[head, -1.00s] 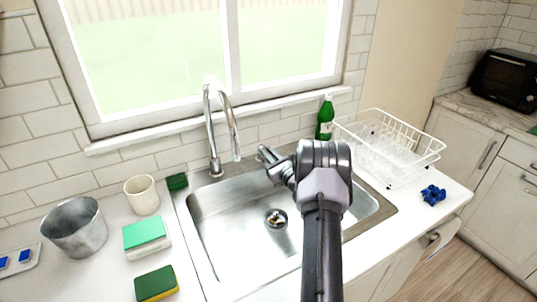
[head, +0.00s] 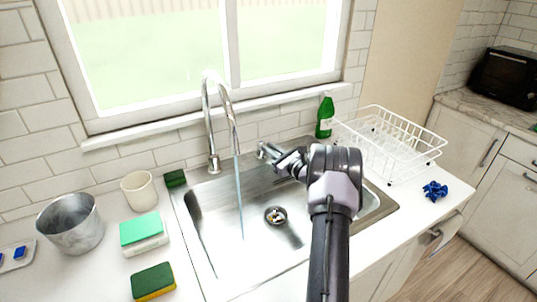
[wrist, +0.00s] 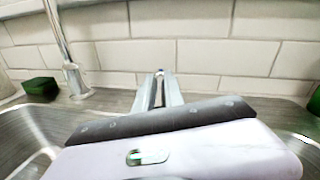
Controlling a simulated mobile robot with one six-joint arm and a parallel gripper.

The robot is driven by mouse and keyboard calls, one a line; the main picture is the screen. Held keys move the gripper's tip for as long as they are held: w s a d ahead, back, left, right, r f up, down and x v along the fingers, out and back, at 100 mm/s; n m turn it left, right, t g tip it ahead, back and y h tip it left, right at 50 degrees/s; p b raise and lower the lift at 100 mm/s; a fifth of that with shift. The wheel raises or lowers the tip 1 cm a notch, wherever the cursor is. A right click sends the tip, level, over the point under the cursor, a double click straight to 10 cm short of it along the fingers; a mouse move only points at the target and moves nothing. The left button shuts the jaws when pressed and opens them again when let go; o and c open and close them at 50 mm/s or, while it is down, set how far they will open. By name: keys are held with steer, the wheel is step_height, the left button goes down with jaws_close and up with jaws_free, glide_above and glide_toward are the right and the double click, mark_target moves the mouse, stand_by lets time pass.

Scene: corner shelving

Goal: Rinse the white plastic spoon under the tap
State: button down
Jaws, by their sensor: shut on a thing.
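The chrome tap (head: 209,120) stands behind the left part of the steel sink (head: 212,238). A thin stream of water (head: 239,195) falls from its spout into the basin. My gripper (head: 264,151) is over the back of the sink, to the right of the stream and apart from it in the picture. In the wrist view its fingers (wrist: 160,78) converge on a small pale bit at their tips, seemingly the end of the white plastic spoon. The rest of the spoon cannot be made out in either view.
A green bottle (head: 325,117) and a white dish rack (head: 400,150) stand to the right. A beige cup (head: 139,191), metal bucket (head: 72,225) and sponges (head: 153,281) are to the left. The drain (head: 276,215) is in the basin floor.

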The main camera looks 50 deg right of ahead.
steer(key=shift+y, duration=0.3)
steer(key=c, duration=1.4)
jaws_free()
steer(key=shift+c, duration=0.2)
steer(key=s+a+p, duration=0.1)
steer(key=s+p, duration=0.3)
steer(key=s, duration=1.3)
steer(key=shift+s+a, duration=0.2)
